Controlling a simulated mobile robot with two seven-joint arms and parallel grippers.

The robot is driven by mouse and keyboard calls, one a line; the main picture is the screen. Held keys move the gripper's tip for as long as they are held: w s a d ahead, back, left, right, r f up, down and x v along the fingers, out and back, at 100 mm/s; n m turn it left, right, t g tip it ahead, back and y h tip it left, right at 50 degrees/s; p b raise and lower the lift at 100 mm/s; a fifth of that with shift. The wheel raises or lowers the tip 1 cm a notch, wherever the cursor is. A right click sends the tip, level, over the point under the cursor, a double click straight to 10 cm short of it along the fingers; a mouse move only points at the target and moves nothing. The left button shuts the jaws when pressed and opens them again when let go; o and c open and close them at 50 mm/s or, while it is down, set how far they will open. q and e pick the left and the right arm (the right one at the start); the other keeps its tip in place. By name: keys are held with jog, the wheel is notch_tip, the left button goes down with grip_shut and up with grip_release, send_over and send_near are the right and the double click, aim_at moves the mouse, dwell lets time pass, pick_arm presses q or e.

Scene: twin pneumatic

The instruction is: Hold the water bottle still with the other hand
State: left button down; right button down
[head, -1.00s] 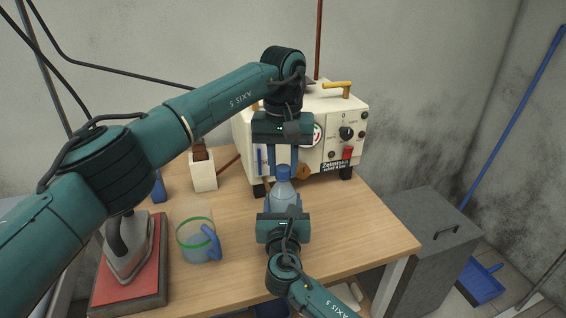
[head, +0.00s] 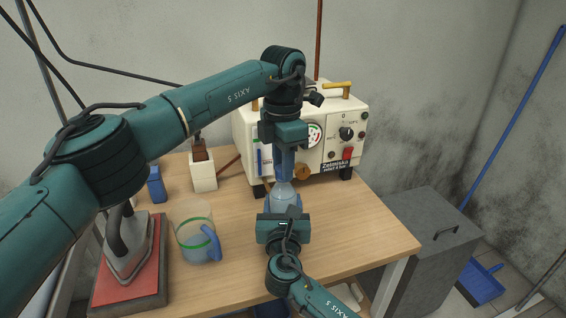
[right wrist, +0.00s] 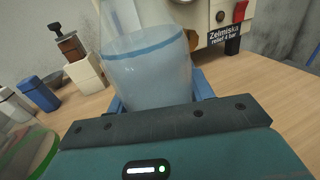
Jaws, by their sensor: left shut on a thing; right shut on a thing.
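The translucent blue water bottle (head: 283,192) stands upright near the middle of the table. It also shows in the right wrist view (right wrist: 150,75), with a darker blue band near its top. My right gripper (head: 284,212) is shut around the bottle's body from the front; its blue fingers flank the bottle in the right wrist view. My left gripper (head: 284,174) reaches down from above and is shut at the bottle's top. Its blue fingers hide the cap, which I cannot make out.
A cream Zelmiska machine (head: 345,135) with a gauge and knob stands close behind the bottle. A clear jug (head: 193,238) with a green band, an iron (head: 130,245) on a red pad and a white block (head: 203,175) are to the left. The table's right side (head: 365,235) is clear.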

pick_arm(q)
jog(key=n, duration=0.4)
jog(key=shift+n, duration=0.3)
jog(key=n, duration=0.4)
jog(key=shift+n, duration=0.3)
jog(key=n, duration=0.6)
jog(key=shift+n, duration=0.3)
jog(key=n, duration=0.6)
jog(key=shift+n, duration=0.3)
jog(key=n, duration=0.7)
jog(key=shift+n, duration=0.4)
jog(key=shift+r, duration=0.2)
jog(key=shift+r, duration=1)
